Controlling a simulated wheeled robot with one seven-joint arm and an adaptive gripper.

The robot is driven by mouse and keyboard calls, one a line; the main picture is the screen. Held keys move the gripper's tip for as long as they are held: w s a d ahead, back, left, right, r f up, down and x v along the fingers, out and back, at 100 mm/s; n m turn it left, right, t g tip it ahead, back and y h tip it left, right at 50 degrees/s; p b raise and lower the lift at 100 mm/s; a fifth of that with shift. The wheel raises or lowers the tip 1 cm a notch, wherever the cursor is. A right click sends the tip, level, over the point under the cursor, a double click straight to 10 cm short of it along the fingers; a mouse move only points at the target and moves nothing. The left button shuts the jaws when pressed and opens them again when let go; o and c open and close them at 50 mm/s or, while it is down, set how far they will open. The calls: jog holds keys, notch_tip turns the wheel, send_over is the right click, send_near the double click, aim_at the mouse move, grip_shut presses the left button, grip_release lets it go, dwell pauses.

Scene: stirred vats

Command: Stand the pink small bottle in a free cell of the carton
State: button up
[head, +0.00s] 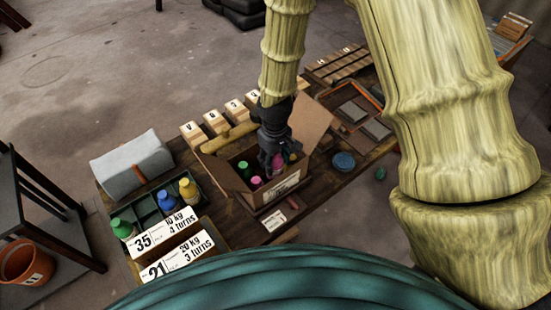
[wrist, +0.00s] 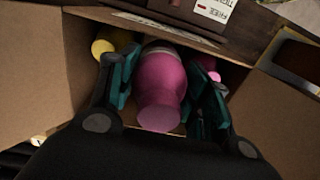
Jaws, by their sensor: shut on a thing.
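The carton (head: 240,187) stands open on the table, its flaps spread. My gripper (head: 272,160) reaches down into it and is shut on the pink small bottle. In the wrist view the bottle (wrist: 162,85) sits between the two dark teal fingers (wrist: 160,90), within the carton walls, its flared end toward the camera. In the head view the fingers partly hide the held bottle. Another pink top (head: 256,181) shows in the carton. In the wrist view a yellow bottle (wrist: 104,46) is left of the fingers. I cannot tell whether the held bottle touches the carton floor.
A dark tray left of the carton holds a green bottle (head: 122,228), a blue bottle (head: 166,200) and a yellow bottle (head: 189,190). A grey roll (head: 132,166) lies behind it. Several numbered wooden blocks (head: 215,121) line the back edge. A blue round lid (head: 343,161) lies to the right.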

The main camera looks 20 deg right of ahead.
jog(key=o, duration=1.3)
jog(key=shift+r+p, duration=3.85)
jog(key=shift+r, duration=1.15)
